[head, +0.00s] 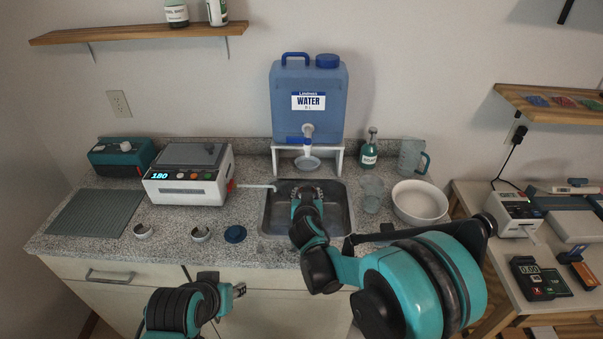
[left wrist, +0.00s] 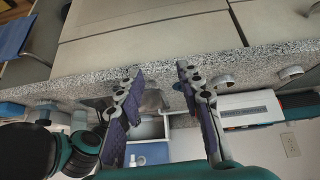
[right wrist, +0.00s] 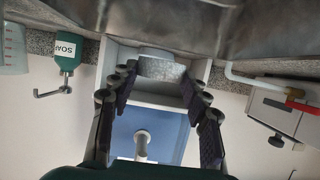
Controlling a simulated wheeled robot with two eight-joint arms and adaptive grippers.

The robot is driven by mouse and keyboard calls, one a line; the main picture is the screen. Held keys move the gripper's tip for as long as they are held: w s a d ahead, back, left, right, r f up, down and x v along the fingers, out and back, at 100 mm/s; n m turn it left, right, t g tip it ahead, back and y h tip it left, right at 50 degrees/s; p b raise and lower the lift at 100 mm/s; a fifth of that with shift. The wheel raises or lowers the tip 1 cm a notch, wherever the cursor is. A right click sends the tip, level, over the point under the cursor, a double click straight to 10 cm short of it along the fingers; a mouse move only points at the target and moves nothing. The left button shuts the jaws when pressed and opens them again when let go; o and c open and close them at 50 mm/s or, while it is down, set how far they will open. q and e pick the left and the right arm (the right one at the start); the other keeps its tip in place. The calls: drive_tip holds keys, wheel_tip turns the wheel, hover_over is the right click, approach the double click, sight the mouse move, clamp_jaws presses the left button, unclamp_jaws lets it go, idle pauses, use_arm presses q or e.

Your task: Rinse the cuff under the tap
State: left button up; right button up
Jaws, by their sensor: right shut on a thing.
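In the right wrist view, my right gripper (right wrist: 158,76) is shut on a silver cuff (right wrist: 161,69), held between its fingertips. In the head view, my right gripper (head: 307,193) is over the metal sink (head: 337,208), in front of and lower than the tap (head: 307,131); the cuff is mostly hidden there. The tap sits on the blue water container (head: 336,88), which stands on a white stand behind the sink. I cannot tell whether water is running. My left gripper (head: 238,290) is open and empty in front of the counter; its fingers are apart in the left wrist view (left wrist: 156,72).
Two ring-shaped silver pieces (head: 143,231) and a blue cap (head: 235,234) lie on the counter's front left. A white heated unit (head: 186,188) stands left of the sink, its spout toward the basin. A glass beaker (head: 372,195), white bowl (head: 420,203) and green soap bottle (head: 370,153) stand right.

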use_arm(q)
drive_tip(key=w+d+r+n+h, duration=0.35)
drive_tip(key=w+d, duration=0.25)
drive_tip(key=w, duration=0.3)
drive_tip(key=n+t+h, duration=0.5)
drive_tip(key=t+h, duration=0.1)
drive_tip(key=h, duration=0.3)
approach(290, 141)
drive_tip(key=x, duration=1)
drive_tip(key=shift+w+d, duration=0.25)
drive_tip(key=shift+w, duration=0.1)
drive_tip(key=shift+c, duration=0.3)
clamp_jaws()
